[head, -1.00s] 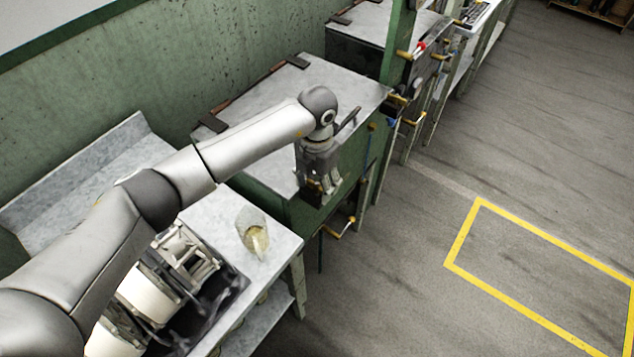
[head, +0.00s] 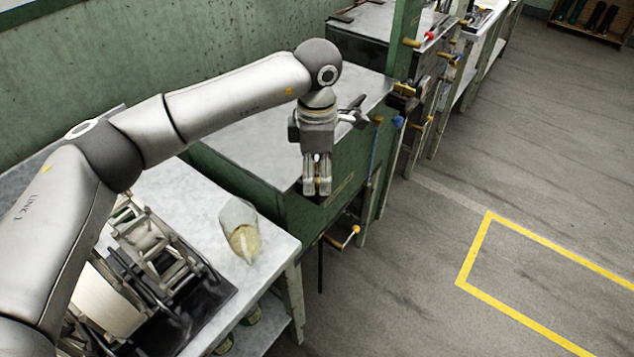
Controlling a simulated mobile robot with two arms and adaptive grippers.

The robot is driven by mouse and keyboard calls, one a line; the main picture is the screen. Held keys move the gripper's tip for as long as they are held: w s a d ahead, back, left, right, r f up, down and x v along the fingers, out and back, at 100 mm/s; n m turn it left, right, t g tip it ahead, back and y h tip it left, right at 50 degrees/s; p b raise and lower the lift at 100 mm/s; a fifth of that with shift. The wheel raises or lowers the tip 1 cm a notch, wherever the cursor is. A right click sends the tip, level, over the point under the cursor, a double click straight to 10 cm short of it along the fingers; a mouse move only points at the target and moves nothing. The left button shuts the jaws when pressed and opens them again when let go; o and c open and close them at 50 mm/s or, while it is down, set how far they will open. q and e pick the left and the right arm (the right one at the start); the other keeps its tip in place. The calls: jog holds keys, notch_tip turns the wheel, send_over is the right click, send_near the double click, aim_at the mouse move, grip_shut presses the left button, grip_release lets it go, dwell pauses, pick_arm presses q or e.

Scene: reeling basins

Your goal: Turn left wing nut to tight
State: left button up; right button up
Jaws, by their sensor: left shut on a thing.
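My left gripper (head: 317,188) points straight down at the near corner of the green basin cabinet (head: 345,180) with the grey top. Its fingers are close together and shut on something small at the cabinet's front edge. The fingers hide most of it; by its place I take it for the left wing nut, but its shape and turn angle cannot be made out. My right gripper is not in view.
A brass-ended handle (head: 345,240) juts from the cabinet front. The floor (head: 420,260) at right is clear, with a yellow outline.

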aim_at(317, 172)
pick_arm(q)
jog(key=m+b, duration=0.3)
jog(key=shift+f+m, duration=0.15)
jog(key=shift+m, duration=0.25)
jog(key=shift+r+m+b, duration=0.2)
jog(key=shift+m+b, duration=0.85)
jog(key=shift+m, duration=0.65)
jog(key=o, duration=1)
notch_tip(317, 172, up, 12)
